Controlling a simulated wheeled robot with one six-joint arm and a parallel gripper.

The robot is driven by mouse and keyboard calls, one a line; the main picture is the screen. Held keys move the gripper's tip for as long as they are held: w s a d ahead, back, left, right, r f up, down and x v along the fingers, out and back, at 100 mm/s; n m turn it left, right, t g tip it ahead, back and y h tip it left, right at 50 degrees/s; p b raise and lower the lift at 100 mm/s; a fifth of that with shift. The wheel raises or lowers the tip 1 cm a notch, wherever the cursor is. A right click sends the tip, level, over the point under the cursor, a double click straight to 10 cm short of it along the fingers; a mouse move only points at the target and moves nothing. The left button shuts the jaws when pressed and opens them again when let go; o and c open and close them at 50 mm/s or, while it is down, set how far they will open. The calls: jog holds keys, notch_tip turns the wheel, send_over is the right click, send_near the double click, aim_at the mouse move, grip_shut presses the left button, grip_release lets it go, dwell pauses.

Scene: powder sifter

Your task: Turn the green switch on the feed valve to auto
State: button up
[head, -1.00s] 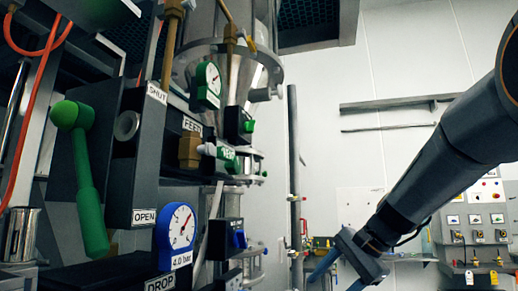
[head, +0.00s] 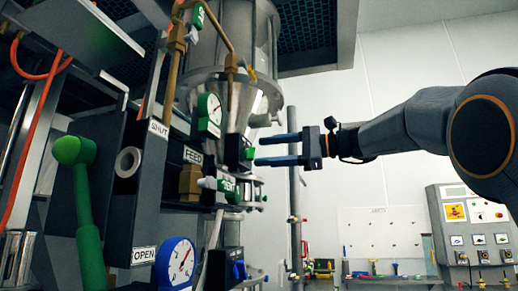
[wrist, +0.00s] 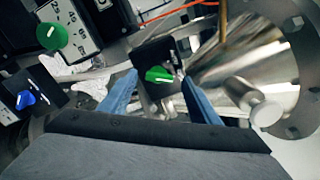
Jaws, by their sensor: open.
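The green switch (head: 249,153) sits on a dark box (head: 236,148) to the right of the FEED label (head: 193,156). In the wrist view the green switch (wrist: 158,75) shows a pale pointer line and lies roughly sideways on its black box (wrist: 153,55). My gripper (head: 260,150) is open with its two blue fingers pointing left at the switch. In the wrist view the fingers of my gripper (wrist: 158,79) stand on either side of the switch, apart from it as far as I can tell. Any auto marking is too small to read.
A green-handled lever (head: 75,150) and a blue gauge (head: 176,262) stand to the left. A green gauge (head: 209,115) is above the switch. A blue knob (head: 239,270) is below. Steel cylinders and a brass pipe (head: 233,45) crowd close by.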

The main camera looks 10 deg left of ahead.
aim_at(251, 154)
jog(key=shift+w+a+p, duration=0.2)
jog(key=shift+a+p, duration=0.15)
jog(key=shift+a, duration=1)
jog(key=c, duration=1.1)
jog(key=shift+o, duration=0.2)
